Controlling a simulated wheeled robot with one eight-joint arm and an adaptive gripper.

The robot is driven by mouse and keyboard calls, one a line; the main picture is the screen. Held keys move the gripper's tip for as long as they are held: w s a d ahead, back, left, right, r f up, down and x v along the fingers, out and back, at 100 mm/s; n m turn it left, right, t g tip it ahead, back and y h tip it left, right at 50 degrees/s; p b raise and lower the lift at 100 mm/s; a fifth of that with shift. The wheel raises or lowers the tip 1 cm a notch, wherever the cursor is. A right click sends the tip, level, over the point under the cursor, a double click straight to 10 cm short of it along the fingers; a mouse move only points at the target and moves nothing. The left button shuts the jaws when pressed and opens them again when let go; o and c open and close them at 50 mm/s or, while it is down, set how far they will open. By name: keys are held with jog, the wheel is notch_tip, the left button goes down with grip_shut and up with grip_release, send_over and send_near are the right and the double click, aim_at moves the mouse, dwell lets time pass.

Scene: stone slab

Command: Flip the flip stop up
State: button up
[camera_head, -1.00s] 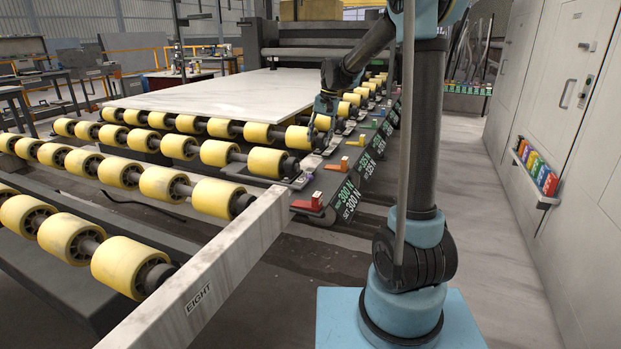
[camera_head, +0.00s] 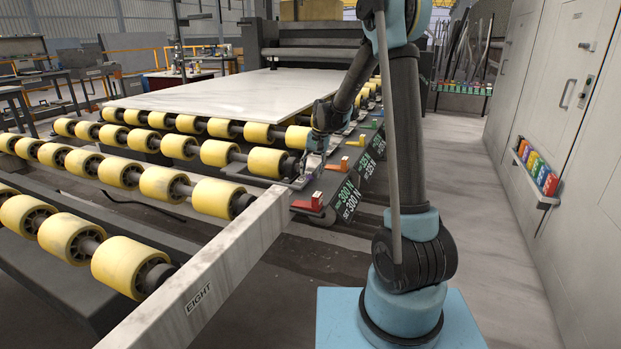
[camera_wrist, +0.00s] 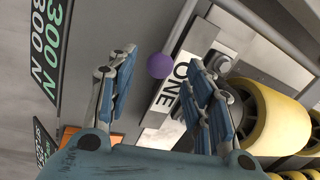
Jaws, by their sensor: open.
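A purple ball knob (camera_wrist: 160,66) sits beside a light metal plate marked ONE (camera_wrist: 168,104) in the wrist view; this looks like the flip stop. In the head view, a small pale plate (camera_head: 298,183) lies low at the right end of the rollers, below my gripper (camera_head: 316,152). My gripper (camera_wrist: 158,62) is open in the wrist view, with one finger on each side of the knob. I cannot tell whether the fingers touch it. In the head view the knob is too small to make out clearly.
Yellow rollers (camera_wrist: 270,118) stand close to the plate. A stone slab (camera_head: 215,95) lies on the rollers behind. The floor at right is clear.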

jog(key=shift+a+f, duration=0.2)
jog(key=shift+f, duration=0.6)
jog(key=shift+a+f, duration=0.15)
jog(key=shift+f, duration=0.6)
grip_shut()
